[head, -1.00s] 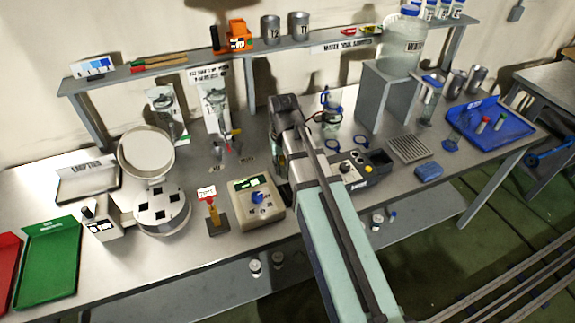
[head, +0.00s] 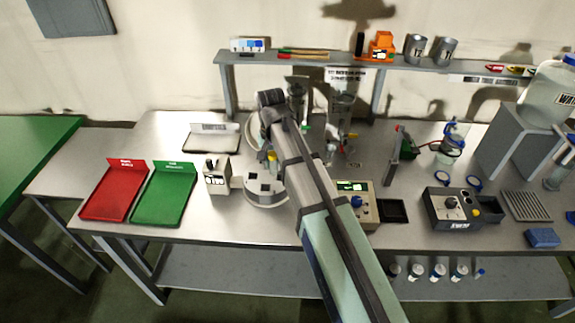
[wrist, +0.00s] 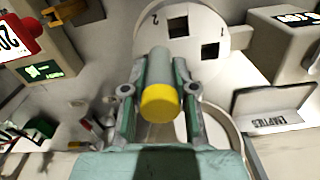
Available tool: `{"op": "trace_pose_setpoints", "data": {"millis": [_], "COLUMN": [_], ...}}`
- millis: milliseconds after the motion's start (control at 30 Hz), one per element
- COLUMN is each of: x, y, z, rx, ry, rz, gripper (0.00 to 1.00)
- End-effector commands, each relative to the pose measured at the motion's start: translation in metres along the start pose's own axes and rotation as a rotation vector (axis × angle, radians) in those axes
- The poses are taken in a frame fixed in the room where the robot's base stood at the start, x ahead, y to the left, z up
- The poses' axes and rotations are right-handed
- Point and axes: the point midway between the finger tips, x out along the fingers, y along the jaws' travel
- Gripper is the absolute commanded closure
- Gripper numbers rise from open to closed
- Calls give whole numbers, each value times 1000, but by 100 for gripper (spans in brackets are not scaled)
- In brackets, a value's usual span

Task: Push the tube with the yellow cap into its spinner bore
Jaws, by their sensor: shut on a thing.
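My gripper (wrist: 158,98) is shut on the tube with the yellow cap (wrist: 160,102). The tube's grey-green body (wrist: 160,66) lies between the two fingers, its far end pointing toward the spinner. The white round spinner (wrist: 226,34) shows beyond it in the wrist view, with dark square bores, two of them numbered 1 and 2. In the head view the yellow cap (head: 272,156) shows beside my wrist, above the spinner (head: 263,200). My arm hides part of the spinner. I cannot tell whether the tube's lower end is in a bore.
The spinner's control box (head: 216,178) stands just left of it. Its raised round lid (head: 251,131) is behind my arm. A red tray (head: 114,192) and a green tray (head: 165,194) lie further left. A beige instrument (head: 357,205) sits close to the right of my arm.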

Motion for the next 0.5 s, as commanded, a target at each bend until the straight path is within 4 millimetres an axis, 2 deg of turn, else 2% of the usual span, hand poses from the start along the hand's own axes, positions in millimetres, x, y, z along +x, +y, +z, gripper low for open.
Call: {"op": "trace_pose_setpoints", "data": {"millis": [200,500], "x": [-2,10], "y": [-14,-14], "z": [1,2], "rx": [17,19], "ry": [0,0], "rz": [0,0], "gripper": [100,100]}}
